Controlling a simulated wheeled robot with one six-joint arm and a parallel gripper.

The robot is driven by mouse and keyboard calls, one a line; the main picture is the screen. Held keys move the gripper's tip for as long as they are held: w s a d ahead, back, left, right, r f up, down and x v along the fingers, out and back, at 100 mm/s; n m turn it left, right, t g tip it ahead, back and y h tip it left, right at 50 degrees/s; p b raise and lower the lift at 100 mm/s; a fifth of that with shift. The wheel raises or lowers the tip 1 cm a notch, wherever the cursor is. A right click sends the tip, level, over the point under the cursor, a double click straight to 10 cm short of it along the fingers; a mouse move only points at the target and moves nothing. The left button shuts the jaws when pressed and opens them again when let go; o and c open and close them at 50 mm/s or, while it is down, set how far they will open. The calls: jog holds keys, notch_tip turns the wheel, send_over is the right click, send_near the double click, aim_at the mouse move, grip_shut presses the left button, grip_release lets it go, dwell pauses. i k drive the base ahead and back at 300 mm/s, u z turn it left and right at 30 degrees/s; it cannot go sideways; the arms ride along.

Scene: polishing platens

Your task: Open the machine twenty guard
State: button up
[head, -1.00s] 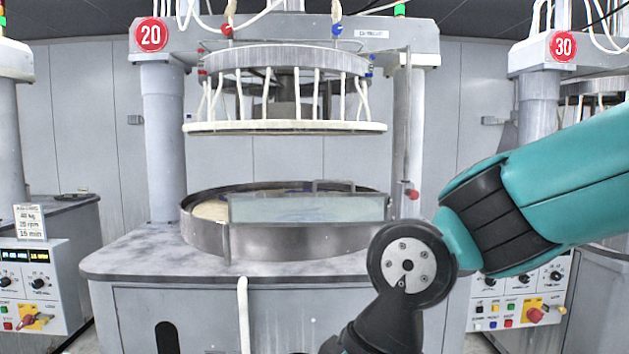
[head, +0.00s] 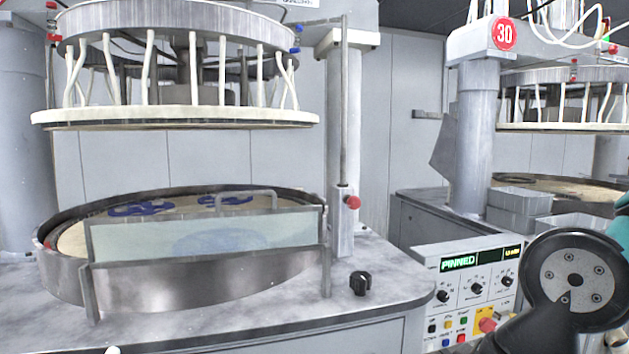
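The guard (head: 150,238) of machine twenty is a clear, greenish upright panel at the front of the round metal basin (head: 200,286). It stands between two short metal posts, and a grey bar handle (head: 240,198) shows along its top edge. Blue patterned pieces (head: 140,210) lie on the pale platen behind it, one partly seen through the panel. The number sign of machine twenty is out of view now. My gripper is not in view; only links of my arm show at the lower right, right of the guard and apart from it.
The upper platen (head: 180,117) hangs raised above the basin. Right are a control panel (head: 470,285) reading PINNED, machine thirty (head: 503,33) and grey bins (head: 520,200).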

aim_at(88, 222)
jog(key=z, duration=0.25)
jog(key=i, duration=0.65)
jog(key=u, duration=0.55)
jog(key=i, duration=0.7)
jog(key=u, duration=0.65)
